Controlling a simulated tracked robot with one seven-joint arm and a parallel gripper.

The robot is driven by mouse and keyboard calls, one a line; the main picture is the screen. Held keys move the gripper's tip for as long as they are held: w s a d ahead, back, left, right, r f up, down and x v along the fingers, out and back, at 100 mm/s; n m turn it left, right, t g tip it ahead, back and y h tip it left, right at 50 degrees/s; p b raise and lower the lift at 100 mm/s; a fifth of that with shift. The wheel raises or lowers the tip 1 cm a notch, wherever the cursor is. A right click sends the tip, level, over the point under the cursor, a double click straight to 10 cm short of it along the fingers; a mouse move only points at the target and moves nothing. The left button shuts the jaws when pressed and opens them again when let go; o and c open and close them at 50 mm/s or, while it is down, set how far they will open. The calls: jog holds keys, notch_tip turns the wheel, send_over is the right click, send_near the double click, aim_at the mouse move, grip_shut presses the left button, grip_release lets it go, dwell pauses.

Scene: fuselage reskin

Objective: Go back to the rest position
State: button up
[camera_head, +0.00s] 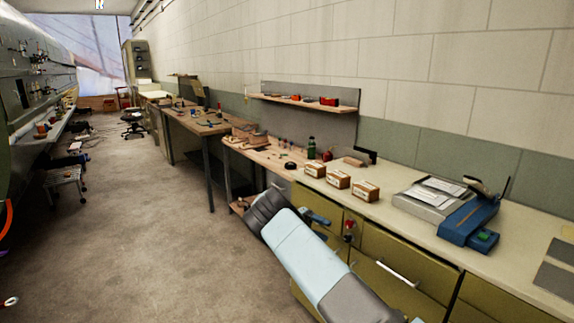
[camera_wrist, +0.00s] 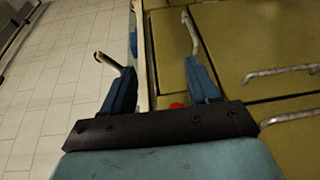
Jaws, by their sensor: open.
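My gripper (camera_wrist: 141,34) is open and empty in the wrist view. Its two blue fingers with bent metal tips stand well apart on a dark bar. The left finger shows against pale tiles, and the right finger lies in front of the olive cabinet fronts (camera_wrist: 262,38). In the head view my arm reaches up and left from the bottom, in front of the olive drawers (camera_head: 388,248). A blue part of my gripper shows just beyond the arm, below the counter edge; the rest of it is mostly hidden there.
The counter (camera_head: 400,222) holds small cardboard boxes (camera_head: 337,179), a grey tray with papers (camera_head: 432,198) and a blue device (camera_head: 470,222). A wooden workbench (camera_head: 203,124) stands farther back. A stool (camera_head: 66,174) and the fuselage (camera_head: 35,70) are at left. The floor between is clear.

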jog(key=s+d+r+n+t+y, duration=0.1)
jog(key=s+d+r+y, duration=0.15)
jog(key=d+r, duration=0.35)
jog(key=s+d+r+y, duration=0.1)
jog(key=d+r+y, duration=0.2)
jog(key=r, duration=0.5)
jog(key=s+d+r+n+t+y, duration=0.2)
jog(key=s+d+r+t+y, duration=0.25)
jog(key=s+r, duration=0.7)
jog(key=s+a+r+n+t+y, duration=0.1)
jog(key=s+r+t, duration=0.1)
jog(key=s, duration=0.8)
jog(key=s+a+r+n+t+y, duration=0.1)
jog(key=s+r+t+y, duration=0.1)
jog(key=s, duration=0.9)
jog(key=s+r+n+t+y, duration=0.1)
jog(key=s+r+t, duration=0.2)
jog(key=s, duration=0.7)
jog(key=shift+s+a+r+t, duration=0.2)
jog(key=shift+a+r+t, duration=0.15)
jog(key=shift+t, duration=0.9)
